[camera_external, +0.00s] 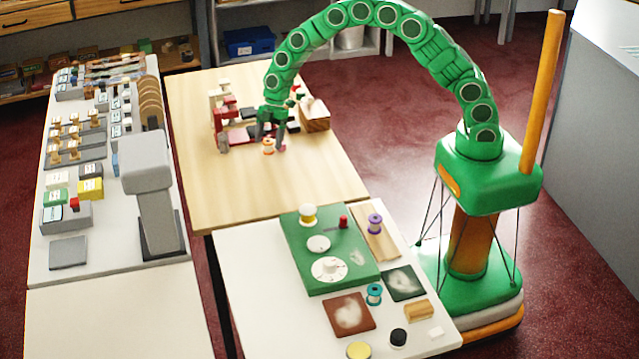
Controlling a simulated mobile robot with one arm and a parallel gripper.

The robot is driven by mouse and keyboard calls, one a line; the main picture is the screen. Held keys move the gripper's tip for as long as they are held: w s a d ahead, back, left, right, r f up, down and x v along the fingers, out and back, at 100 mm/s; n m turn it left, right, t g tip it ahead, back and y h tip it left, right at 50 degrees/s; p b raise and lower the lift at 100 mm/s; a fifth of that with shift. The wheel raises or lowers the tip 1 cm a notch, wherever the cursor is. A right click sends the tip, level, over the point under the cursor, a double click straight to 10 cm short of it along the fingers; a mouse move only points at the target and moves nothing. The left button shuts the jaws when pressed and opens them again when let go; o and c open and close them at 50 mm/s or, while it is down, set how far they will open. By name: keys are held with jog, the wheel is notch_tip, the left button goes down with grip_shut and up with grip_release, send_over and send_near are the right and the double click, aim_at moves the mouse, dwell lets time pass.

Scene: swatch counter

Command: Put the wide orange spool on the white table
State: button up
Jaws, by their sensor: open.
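The orange spool (268,147), with pale ends, stands on the light wooden table (215,190), towards its middle. My gripper (270,143) reaches down over it from above and is open. Its fingers come down on either side of the spool; I cannot tell whether they touch it. A white table (245,290) stands in front of the wooden one, nearer the camera. Its left part is bare.
A green board (297,257) on the white table carries a yellow-and-white spool (308,215) and dials. A purple spool (375,223), teal spool (374,294) and swatches lie near it. Red and white blocks (221,110) and a wooden block (314,115) flank my gripper.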

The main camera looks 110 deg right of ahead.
jog(key=shift+x, duration=0.9)
jog(key=shift+c, duration=0.3)
jog(key=c, duration=1.1)
jog(key=shift+r, duration=0.1)
jog(key=shift+c, duration=0.2)
jog(key=shift+r, duration=0.1)
